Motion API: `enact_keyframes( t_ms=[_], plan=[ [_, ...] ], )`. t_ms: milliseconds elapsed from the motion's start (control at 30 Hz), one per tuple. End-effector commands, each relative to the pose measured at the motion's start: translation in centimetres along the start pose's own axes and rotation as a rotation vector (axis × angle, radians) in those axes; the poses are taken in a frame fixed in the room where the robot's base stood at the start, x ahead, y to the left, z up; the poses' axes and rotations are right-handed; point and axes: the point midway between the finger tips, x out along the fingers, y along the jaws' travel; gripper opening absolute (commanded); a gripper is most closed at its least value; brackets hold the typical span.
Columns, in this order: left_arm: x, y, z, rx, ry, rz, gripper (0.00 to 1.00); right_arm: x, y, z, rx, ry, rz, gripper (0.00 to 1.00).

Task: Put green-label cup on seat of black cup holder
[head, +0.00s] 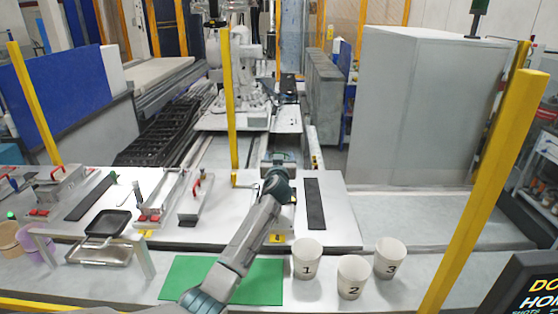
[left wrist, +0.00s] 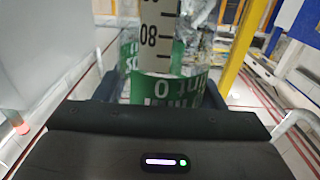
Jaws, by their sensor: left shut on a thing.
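My left arm reaches forward over the white bench in the head view, and its gripper (head: 279,164) is at the bench's far edge. In the left wrist view, the green-label cup (left wrist: 165,90) is between the dark fingers of my left gripper (left wrist: 160,100), which is shut on it. The label is green with white lettering. In the head view the cup is largely hidden and too small to make out. My right gripper is not in view.
Three white cups numbered 1 (head: 307,260), 2 (head: 352,279) and 3 (head: 389,259) stand at the front right. A green mat (head: 265,285) lies under my arm. Metal fixtures with red clamps (head: 160,200) stand at left. Yellow posts (head: 230,110) rise around the bench.

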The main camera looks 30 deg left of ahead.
Motion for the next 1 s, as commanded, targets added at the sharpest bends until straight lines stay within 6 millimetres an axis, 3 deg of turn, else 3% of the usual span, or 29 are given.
enact_keyframes(
  t_ms=[267, 300, 400, 800, 1000],
  plan=[
    [0.0, 0.0, 0.4, 0.000, 0.000, 0.000, 0.28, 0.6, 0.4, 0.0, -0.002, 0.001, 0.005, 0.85],
    [0.0, 0.0, 0.3, 0.001, 0.000, -0.001, 0.69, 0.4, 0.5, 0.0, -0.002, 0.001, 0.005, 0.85],
    [0.0, 0.0, 0.3, 0.001, 0.000, -0.001, 0.85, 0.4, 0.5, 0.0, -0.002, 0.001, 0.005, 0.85],
    [0.0, 0.0, -0.5, 0.000, 0.000, 0.000, 0.85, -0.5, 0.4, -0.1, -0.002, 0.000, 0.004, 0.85],
    [-3.6, 0.0, -0.1, 0.000, 0.000, 0.001, 0.85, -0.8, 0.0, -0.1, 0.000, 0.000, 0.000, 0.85]
  ],
)
